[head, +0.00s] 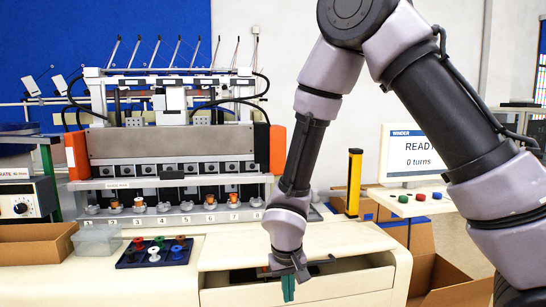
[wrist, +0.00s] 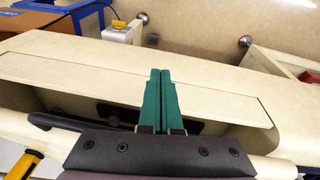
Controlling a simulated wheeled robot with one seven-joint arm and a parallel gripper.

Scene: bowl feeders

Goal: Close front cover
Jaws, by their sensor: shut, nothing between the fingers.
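The front cover is the cream panel (head: 345,285) low on the bench front. It stands open, tilted outward, with a dark gap behind its upper edge. It also shows in the wrist view (wrist: 85,80) as a long cream strip. My gripper (head: 288,288) points down in front of the bench at the opening, its green fingers together and empty. In the wrist view the fingers (wrist: 160,90) reach over the gap and overlap the panel; I cannot tell whether they touch it. A dark part lies inside the opening, partly hidden by my gripper.
The winding machine (head: 180,145) with orange ends stands on the bench behind. A dark tray with coloured spools (head: 155,252), a clear bin (head: 97,240) and a yellow post (head: 354,182) stand nearby. Cardboard boxes (head: 440,280) are at the right.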

